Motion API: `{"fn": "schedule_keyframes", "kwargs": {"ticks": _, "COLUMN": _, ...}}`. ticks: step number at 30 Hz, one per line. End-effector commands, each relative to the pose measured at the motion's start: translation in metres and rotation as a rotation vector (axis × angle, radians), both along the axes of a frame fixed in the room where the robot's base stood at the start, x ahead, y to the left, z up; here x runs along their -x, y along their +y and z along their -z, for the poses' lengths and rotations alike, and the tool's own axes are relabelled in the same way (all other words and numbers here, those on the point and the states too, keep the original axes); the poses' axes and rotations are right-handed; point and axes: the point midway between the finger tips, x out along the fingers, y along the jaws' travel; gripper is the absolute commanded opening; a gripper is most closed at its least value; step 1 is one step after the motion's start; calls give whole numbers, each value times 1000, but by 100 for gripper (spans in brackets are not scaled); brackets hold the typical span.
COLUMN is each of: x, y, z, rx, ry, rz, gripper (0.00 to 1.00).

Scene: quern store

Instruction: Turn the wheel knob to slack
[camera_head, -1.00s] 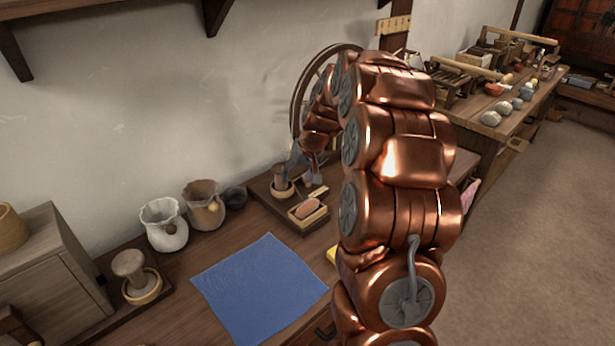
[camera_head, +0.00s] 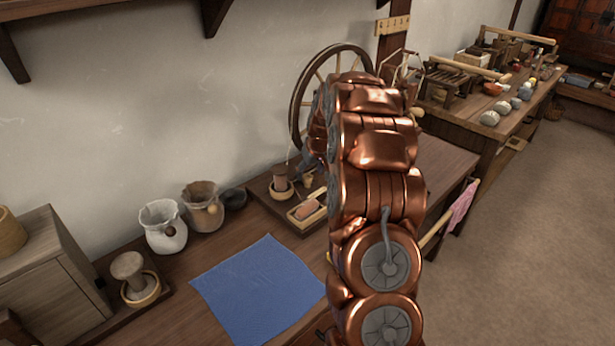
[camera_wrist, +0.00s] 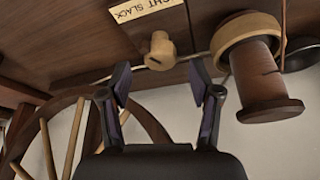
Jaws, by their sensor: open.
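The pale wooden wheel knob (camera_wrist: 160,52) sits on a dark wooden base in the wrist view. I cannot tell which word the knob points to. My gripper (camera_wrist: 160,84) is open and empty, its two dark fingertips apart and short of the knob, which shows between and beyond them. In the head view the small knob (camera_head: 308,181) shows on the base, and the spoked wheel (camera_head: 299,103) stands behind my arm, partly hidden. My fingers are mostly hidden there.
A wooden spool-like piece in a ring (camera_wrist: 262,75) stands close right of the knob. A tray (camera_head: 311,222) with a reddish lump lies near the base.

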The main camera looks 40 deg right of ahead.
Motion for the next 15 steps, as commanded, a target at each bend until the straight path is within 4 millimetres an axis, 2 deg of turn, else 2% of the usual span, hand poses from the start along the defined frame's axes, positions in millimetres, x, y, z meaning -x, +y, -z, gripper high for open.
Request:
{"fn": "schedule_keyframes", "kwargs": {"ticks": 7, "x": -11, "y": -1, "z": 28, "rx": -1, "ry": 3, "rz": -1, "gripper": 63}}
{"fn": "schedule_keyframes", "kwargs": {"ticks": 15, "x": -14, "y": -1, "z": 33, "rx": -1, "ry": 0, "rz": -1, "gripper": 63}}
